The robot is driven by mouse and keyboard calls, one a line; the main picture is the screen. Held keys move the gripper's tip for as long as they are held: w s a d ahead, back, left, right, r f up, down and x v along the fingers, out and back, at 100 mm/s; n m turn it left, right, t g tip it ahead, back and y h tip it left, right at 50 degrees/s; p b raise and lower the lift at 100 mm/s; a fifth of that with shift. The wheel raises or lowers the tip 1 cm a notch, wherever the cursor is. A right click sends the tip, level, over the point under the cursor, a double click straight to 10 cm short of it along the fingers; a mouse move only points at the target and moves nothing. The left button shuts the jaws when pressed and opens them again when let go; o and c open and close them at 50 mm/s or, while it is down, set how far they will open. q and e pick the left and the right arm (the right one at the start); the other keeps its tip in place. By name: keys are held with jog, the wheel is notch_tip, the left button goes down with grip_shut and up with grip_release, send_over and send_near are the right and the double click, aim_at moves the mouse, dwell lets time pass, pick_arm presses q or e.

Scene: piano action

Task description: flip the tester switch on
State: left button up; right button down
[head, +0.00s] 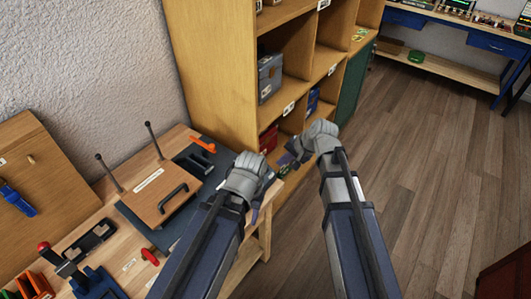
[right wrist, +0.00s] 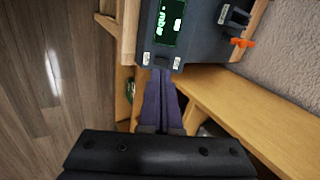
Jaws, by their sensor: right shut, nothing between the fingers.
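The tester (right wrist: 200,38) is a dark grey box with a lit green display (right wrist: 171,20) at the top of the right wrist view. Two small pale labels sit at its near edge. My right gripper (right wrist: 160,75) is shut and empty, its fingertips at that edge between the labels. In the head view my right gripper (head: 285,160) points left, toward the bench end. My left gripper (head: 270,180) is over the bench end, its fingers mostly hidden by its own wrist.
An orange lever (right wrist: 243,42) sits beside the tester; an orange piece also shows on the bench (head: 203,145). A wooden board with a black handle and two upright rods (head: 160,195) stands left of my left arm. A wooden shelf unit (head: 215,60) is behind.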

pick_arm(q)
jog(key=shift+r, duration=0.5)
pick_arm(e)
jog(key=shift+w+d+r+m+t, duration=0.2)
jog(key=shift+w+r+m, duration=0.1)
jog(key=shift+w+r, duration=0.25)
jog(key=shift+w+d+r+m+t, duration=0.15)
jog(key=shift+w+r+m, duration=0.15)
jog(key=shift+w+r, duration=0.2)
jog(key=shift+f, duration=0.15)
jog(key=b, duration=1)
send_over(268, 172)
notch_tip(268, 172, down, 10)
jog(key=shift+s+f, duration=0.1)
pick_arm(q)
notch_tip(268, 172, down, 11)
jog(key=b, duration=0.1)
jog(key=shift+f, duration=0.2)
pick_arm(e)
jog(key=shift+x, duration=0.8)
pick_arm(q)
jog(key=shift+r, duration=0.1)
pick_arm(e)
jog(key=shift+a, duration=0.15)
